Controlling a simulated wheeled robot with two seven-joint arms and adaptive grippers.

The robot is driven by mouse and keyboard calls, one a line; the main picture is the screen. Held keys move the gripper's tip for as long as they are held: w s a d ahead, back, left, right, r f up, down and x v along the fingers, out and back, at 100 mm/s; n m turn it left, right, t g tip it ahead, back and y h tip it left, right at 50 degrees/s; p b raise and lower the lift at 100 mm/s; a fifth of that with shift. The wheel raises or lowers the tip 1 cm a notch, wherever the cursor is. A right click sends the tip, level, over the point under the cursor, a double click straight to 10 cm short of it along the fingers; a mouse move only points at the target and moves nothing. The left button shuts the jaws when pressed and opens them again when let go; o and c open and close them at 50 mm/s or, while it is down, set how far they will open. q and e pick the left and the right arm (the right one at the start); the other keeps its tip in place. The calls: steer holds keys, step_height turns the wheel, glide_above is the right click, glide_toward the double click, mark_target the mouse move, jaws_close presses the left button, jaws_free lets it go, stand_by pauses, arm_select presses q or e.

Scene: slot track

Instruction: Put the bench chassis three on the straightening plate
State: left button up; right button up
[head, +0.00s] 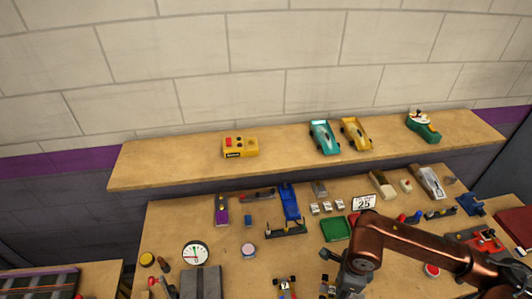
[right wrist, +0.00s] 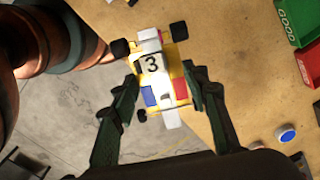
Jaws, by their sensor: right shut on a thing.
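The bench chassis three (right wrist: 152,66) is a white and yellow car body with blue and red patches, black wheels and a number 3. In the right wrist view it sits between the two dark fingers of my right gripper (right wrist: 160,92), which is shut on it. In the head view my right gripper (head: 328,285) is at the bottom edge, partly cut off. A small car with red and white parts (head: 285,289) shows left of it; I cannot tell whether it is the held chassis. A flat grey block (head: 201,283) on the bench may be the straightening plate. My left gripper is not in view.
A shelf (head: 290,166) above the bench carries a yellow box (head: 240,146) and several model cars. A dial (head: 195,254) stands behind the grey block. A green tray (head: 335,229) and many small parts lie on the bench. The right wrist view shows floor (right wrist: 60,125) beyond the bench edge.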

steer(key=w+a+r+n, duration=0.1)
steer(key=w+n, duration=0.4)
steer(key=n, duration=0.6)
steer(key=w+a+r+n, duration=0.1)
steer(key=w+a+n, duration=0.2)
steer(key=n, duration=0.8)
steer(key=shift+w+r, duration=0.35)
steer(key=shift+w, duration=0.6)
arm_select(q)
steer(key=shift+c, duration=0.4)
arm_select(e)
steer(key=shift+a, duration=0.1)
